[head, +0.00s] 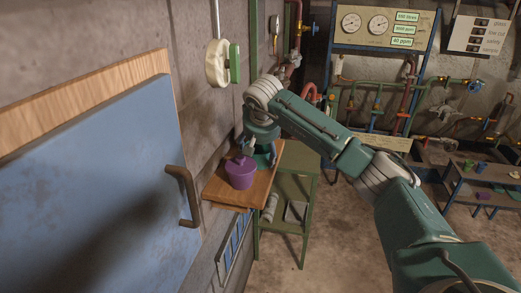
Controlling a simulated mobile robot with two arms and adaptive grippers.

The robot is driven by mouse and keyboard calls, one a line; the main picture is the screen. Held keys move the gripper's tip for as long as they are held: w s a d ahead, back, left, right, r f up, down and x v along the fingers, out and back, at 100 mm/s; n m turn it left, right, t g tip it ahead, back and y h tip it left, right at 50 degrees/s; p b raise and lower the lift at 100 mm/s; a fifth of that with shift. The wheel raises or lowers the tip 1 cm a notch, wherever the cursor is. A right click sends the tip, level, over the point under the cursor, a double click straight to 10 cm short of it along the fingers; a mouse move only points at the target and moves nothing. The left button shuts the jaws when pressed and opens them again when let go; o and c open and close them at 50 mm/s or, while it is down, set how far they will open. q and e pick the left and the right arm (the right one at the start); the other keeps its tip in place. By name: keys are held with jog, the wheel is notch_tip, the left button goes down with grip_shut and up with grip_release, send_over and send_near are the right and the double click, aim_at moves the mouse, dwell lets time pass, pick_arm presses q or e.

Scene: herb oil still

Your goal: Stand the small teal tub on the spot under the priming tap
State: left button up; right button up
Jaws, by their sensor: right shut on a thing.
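My right gripper (262,152) reaches down over a small wooden shelf (222,190) by the wall. It is shut on a small teal tub (263,161), which the fingers partly cover. I cannot tell whether the tub's base touches the shelf. A purple pot (240,175) stands on the shelf just left of and in front of the gripper, very close to it. I cannot make out the priming tap or the spot under it. My left gripper is not in view.
A blue door panel (90,185) with a brown handle (184,196) fills the left. A cream and green fitting (217,63) juts from the wall above the shelf. A green rack (292,187) stands behind. Pipes and a gauge panel (384,28) line the back.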

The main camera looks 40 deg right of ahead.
jog(key=o, duration=0.9)
jog(key=shift+f, duration=0.15)
jog(key=o, duration=0.4)
jog(key=shift+o, duration=0.2)
